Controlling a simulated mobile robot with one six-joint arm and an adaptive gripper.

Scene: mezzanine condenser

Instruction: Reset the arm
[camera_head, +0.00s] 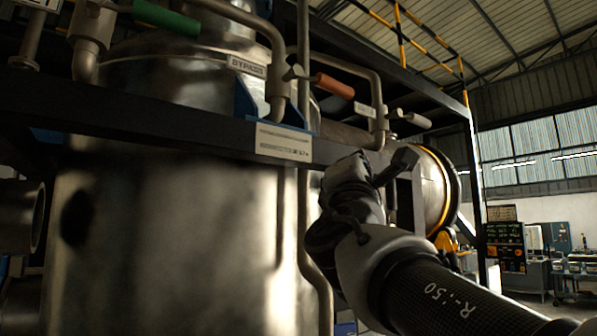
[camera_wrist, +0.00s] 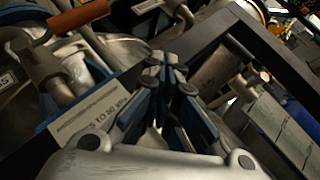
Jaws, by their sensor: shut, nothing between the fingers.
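My arm (camera_head: 430,290) reaches in from the lower right of the head view, its dark forearm marked with white lettering. Its wrist is bent up in front of the dark steel beam and the large metal vessel (camera_head: 170,240). My gripper (camera_wrist: 165,65) shows clearly in the wrist view, with blue-and-grey fingers drawn together at the tips and nothing held. In the head view its fingers are hard to make out against the dark wrist. In the wrist view the beam's white label plate (camera_wrist: 92,118) lies left of the fingers.
An orange-red valve handle (camera_head: 334,86) and a green one (camera_head: 166,17) stand above the beam (camera_head: 130,115). The orange-red handle (camera_wrist: 79,17) also shows at the wrist view's upper left. Pipes (camera_head: 304,200) run down the vessel. A workbench area (camera_head: 530,270) lies at far right.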

